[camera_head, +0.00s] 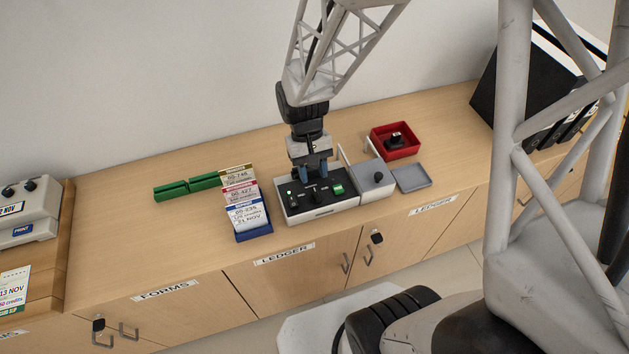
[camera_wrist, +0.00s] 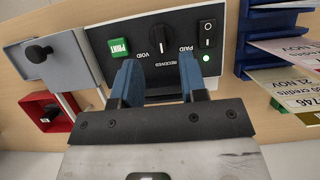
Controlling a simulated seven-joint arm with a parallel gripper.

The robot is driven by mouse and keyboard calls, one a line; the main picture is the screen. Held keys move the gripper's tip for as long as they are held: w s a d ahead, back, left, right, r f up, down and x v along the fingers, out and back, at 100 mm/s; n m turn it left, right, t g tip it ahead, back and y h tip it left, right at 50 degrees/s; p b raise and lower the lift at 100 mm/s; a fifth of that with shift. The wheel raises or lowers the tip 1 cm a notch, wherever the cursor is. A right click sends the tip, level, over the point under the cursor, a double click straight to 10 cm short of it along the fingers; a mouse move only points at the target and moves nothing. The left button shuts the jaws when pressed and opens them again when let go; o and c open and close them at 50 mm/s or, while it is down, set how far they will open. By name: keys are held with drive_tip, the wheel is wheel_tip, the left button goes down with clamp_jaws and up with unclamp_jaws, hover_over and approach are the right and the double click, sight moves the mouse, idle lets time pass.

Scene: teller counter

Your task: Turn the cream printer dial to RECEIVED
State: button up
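A pale printer (camera_head: 321,211) with a black top panel stands in the middle of the counter, under my gripper (camera_head: 316,178). In the wrist view its black dial (camera_wrist: 160,42) sits between the words VOID and PAID, with RECEIVED on the gripper's side.
A green PRINT button (camera_wrist: 118,47) and a rocker switch (camera_wrist: 207,32) flank the dial. A blue card holder (camera_head: 254,232) stands close left, a red tray (camera_head: 411,152) and grey tray (camera_head: 420,185) right. Another printer (camera_head: 24,211) with knobs is far left.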

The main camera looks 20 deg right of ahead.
drive_tip(key=shift+v, duration=0.95)
drive_tip(key=shift+r, duration=0.15)
drive_tip(key=s+d+r+t, duration=0.1)
drive_tip(key=s+r+t, duration=0.2)
drive_tip(key=s+r, duration=0.3)
drive_tip(key=s+d+r+t, duration=0.1)
drive_tip(key=s+r+t, duration=0.3)
drive_tip(key=r, duration=1.3)
drive_tip(key=shift+s, duration=1)
